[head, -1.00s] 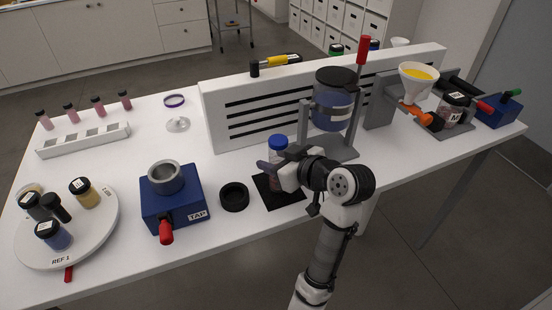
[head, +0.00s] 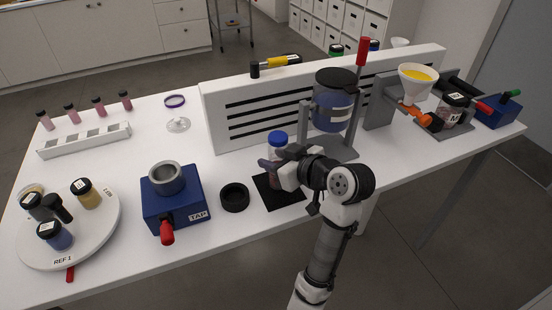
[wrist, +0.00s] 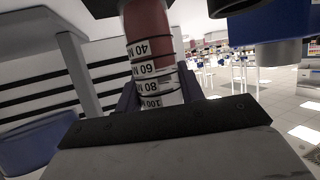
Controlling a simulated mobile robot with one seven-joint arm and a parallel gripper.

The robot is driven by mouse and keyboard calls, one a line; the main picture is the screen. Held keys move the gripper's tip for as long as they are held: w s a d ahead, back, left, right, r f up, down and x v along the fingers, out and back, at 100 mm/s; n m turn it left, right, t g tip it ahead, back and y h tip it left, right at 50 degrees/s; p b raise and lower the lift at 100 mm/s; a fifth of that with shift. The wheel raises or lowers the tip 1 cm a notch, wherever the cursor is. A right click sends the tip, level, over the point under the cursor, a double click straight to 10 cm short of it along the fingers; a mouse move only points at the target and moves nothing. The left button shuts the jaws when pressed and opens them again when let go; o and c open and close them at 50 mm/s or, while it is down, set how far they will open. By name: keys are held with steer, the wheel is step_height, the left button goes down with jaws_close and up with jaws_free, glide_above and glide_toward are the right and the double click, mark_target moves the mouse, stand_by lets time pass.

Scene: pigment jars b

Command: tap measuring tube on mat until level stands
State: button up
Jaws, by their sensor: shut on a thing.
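The measuring tube (head: 277,153) has a blue cap and stands about upright over the black mat (head: 285,199). My gripper (head: 277,168) is shut around it from the right. In the wrist view, which appears upside down, the tube (wrist: 147,25) shows reddish-brown powder and scale bands with 40, 60, 80 and 100. My fingers (wrist: 155,95) flank the tube.
A black ring (head: 234,197) and a blue TAP block (head: 175,205) stand left of the mat. Behind are a slotted white panel (head: 225,110) and a stand with a blue vessel (head: 333,108). A turntable (head: 95,245) with jars is at far left.

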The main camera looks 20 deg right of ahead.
steer(key=o, duration=0.8)
steer(key=shift+f, duration=0.15)
steer(key=shift+f+b, duration=0.5)
steer(key=shift+f, duration=0.05)
steer(key=shift+c, duration=0.3)
steer(key=c, duration=0.7)
steer(key=shift+r+p, duration=0.6)
steer(key=shift+r, duration=0.1)
steer(key=shift+c, duration=0.2)
steer(key=o, duration=0.8)
